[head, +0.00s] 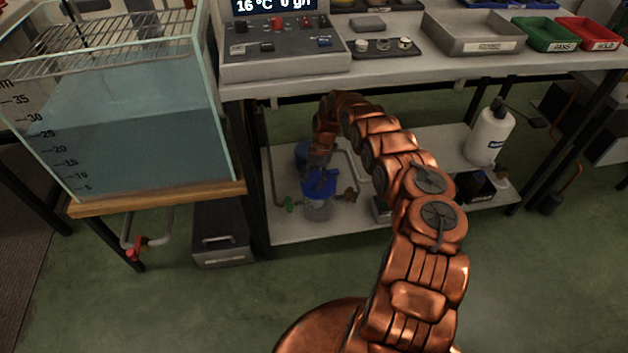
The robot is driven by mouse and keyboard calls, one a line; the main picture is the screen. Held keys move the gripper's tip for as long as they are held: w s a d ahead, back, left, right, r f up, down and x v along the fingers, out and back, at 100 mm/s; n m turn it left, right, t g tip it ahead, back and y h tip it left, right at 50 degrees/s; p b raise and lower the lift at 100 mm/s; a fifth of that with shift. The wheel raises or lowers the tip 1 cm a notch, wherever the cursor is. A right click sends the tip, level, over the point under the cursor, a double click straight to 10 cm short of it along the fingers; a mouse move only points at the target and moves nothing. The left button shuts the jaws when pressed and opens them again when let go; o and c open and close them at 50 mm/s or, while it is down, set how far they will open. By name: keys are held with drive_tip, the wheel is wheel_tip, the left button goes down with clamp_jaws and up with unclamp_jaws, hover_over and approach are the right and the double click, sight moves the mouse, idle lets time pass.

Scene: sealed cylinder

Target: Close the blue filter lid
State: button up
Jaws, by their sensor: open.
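The filter is a clear canister (319,208) standing on the lower shelf under the bench, with a blue top part (318,189). A second blue part (301,153) shows behind it, partly hidden by my arm; I cannot tell whether it is the raised lid. My copper arm reaches under the bench top and bends down to the filter. My dark gripper (321,179) is open, at the blue top part and overlapping it in the view. Whether the fingers touch it is too small to tell.
The bench top (400,68) lies above the arm. A water tank (130,130) stands left, and a white bottle (490,135) stands right on the lower shelf (285,229).

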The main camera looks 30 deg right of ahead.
drive_tip(key=shift+r, duration=0.1)
drive_tip(key=v, duration=0.7)
drive_tip(key=shift+r, duration=0.15)
idle(0.4)
